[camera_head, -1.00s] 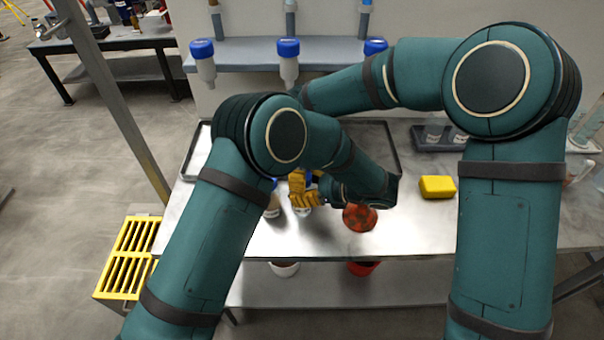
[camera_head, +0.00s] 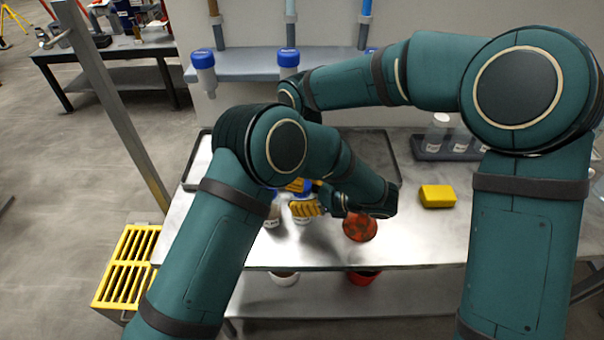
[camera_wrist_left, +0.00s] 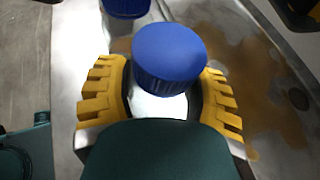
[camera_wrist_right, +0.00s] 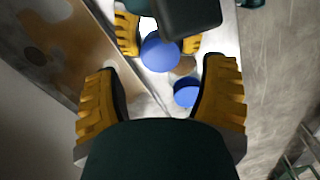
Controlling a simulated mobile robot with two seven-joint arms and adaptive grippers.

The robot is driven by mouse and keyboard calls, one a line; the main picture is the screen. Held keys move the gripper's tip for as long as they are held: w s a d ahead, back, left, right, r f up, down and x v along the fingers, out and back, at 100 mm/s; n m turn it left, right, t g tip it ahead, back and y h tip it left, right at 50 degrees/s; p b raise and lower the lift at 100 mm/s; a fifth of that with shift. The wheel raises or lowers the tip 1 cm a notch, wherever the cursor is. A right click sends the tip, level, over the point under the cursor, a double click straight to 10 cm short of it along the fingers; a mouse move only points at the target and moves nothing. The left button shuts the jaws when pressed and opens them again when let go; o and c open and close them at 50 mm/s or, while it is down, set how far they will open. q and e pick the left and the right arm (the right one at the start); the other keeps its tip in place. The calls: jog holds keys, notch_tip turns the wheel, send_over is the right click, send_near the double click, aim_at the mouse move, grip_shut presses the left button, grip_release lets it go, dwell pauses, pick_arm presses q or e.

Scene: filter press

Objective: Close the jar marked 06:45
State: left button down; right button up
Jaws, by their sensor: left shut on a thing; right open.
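My left gripper (camera_wrist_left: 165,100) is shut on a white jar (camera_wrist_left: 160,106) standing on the metal bench; its fingers are on either side of the body. A blue lid (camera_wrist_left: 168,52) is at the top of this jar; whether it is seated or only resting there I cannot tell. In the head view the jar (camera_head: 302,216) is partly behind the yellow fingers, and its label is too small to read. My right gripper (camera_wrist_right: 160,100) is open and empty, with the held jar's blue lid (camera_wrist_right: 160,52) in its view beyond the fingertips.
A second blue-lidded jar (camera_wrist_right: 187,92) stands close beside the held one. A red-brown round thing (camera_head: 360,227) and a yellow block (camera_head: 437,196) lie to the right. A dark rack with clear jars (camera_head: 437,134) is at the back right. Blue-capped bottles (camera_head: 203,68) hang behind.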

jog(key=shift+o, duration=0.3)
jog(key=shift+r+n, duration=1.6)
jog(key=shift+r, duration=0.15)
jog(key=shift+f, duration=4.05)
jog(key=shift+c, duration=0.2)
grip_shut()
jog(key=shift+c, duration=0.4)
grip_release()
